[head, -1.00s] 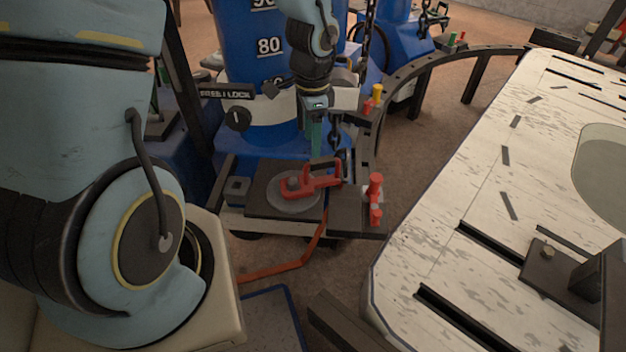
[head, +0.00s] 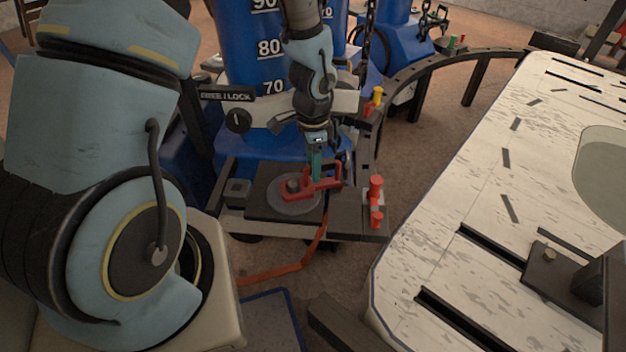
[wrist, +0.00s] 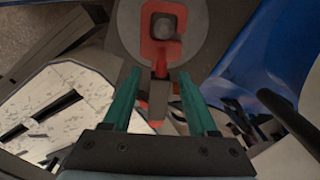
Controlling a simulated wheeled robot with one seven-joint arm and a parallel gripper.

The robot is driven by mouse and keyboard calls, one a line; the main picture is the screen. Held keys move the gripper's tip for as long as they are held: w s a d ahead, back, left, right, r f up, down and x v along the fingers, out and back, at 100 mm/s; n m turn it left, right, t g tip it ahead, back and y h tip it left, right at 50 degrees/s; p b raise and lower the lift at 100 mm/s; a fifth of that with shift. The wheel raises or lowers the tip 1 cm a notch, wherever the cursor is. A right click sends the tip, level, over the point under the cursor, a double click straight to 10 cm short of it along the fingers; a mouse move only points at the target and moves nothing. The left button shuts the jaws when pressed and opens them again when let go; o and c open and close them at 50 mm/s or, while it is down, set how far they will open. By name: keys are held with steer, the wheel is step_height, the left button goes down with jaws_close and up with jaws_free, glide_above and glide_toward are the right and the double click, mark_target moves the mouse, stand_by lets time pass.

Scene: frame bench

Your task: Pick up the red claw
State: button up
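The red claw (head: 297,195) lies on a round grey disc (head: 285,206) on a dark plate, in front of the blue column. It has a C-shaped end around a grey knob and a raised handle at the right. My gripper (head: 316,180) points down at the claw's handle side, its teal fingers overlapping the claw in the head view. In the wrist view, the two teal fingers of my gripper (wrist: 158,85) are apart, with the red claw's (wrist: 162,52) narrow handle part between them. I cannot tell whether either finger touches it.
Red pegs (head: 376,190) stand just right of the dark plate. A chain and a curved dark rail (head: 430,60) are behind. A large pale worn table (head: 450,200) fills the right side. Bare floor lies between it and the stand.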

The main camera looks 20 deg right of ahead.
jaws_close()
stand_by(1.2)
